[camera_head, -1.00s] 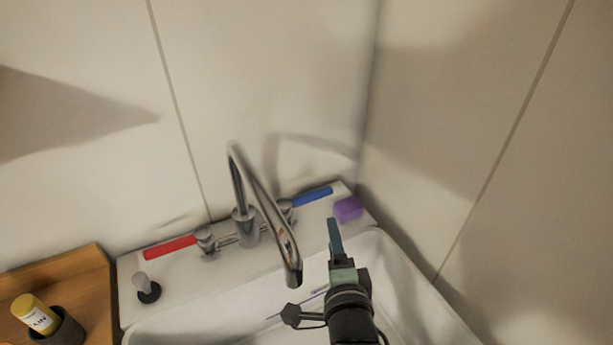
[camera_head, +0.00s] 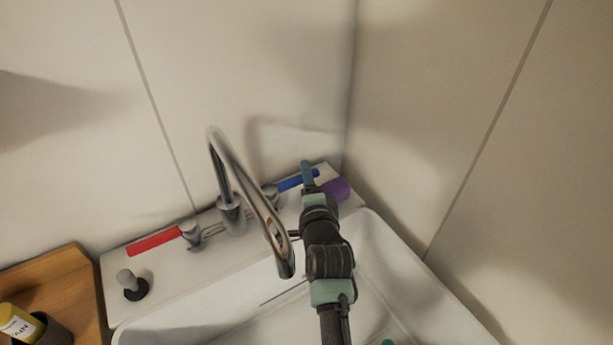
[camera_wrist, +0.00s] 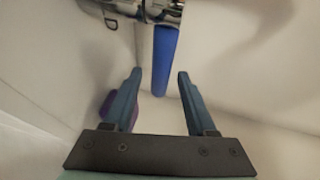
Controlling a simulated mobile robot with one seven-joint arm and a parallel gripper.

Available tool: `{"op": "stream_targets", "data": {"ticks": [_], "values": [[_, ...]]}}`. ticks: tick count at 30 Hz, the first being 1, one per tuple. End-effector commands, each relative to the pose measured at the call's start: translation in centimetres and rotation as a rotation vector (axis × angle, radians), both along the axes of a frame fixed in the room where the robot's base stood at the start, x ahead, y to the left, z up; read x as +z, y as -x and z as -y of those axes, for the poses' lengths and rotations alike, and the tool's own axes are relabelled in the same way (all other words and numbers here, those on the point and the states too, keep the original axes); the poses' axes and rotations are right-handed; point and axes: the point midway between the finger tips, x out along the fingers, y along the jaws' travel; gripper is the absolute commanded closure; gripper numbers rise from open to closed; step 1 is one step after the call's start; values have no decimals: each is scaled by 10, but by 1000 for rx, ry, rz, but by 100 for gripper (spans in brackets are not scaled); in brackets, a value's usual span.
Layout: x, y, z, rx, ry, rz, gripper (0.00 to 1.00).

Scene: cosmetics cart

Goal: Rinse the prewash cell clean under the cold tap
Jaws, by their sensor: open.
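The cold tap's blue lever (camera_head: 289,184) sticks out to the right from the valve body on the sink's back ledge. In the wrist view the blue lever (camera_wrist: 165,58) shows between my two fingertips, with a gap on each side. My gripper (camera_head: 306,166) is open and empty, over the right part of the lever; contact cannot be told. The curved chrome spout (camera_head: 262,212) hangs over the white sink (camera_head: 225,325). I cannot make out the prewash cell; a thin dark line (camera_head: 284,293) shows in the basin below the spout.
A red lever (camera_head: 153,243) lies to the left of the spout. A purple block (camera_head: 338,189) sits close right of my gripper by the wall corner. A grey plug-like piece (camera_head: 132,285) stands on the left ledge. A yellow-capped bottle (camera_head: 20,323) stands on the wooden surface.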

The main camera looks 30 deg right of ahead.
Motion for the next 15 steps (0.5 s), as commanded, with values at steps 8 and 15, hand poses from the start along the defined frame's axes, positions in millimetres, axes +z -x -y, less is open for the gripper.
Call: {"op": "stream_targets", "data": {"ticks": [8, 15], "values": [[-3, -12, 7, -2, 0, 0, 43], [-3, -12, 7, -1, 0, 0, 43]]}}
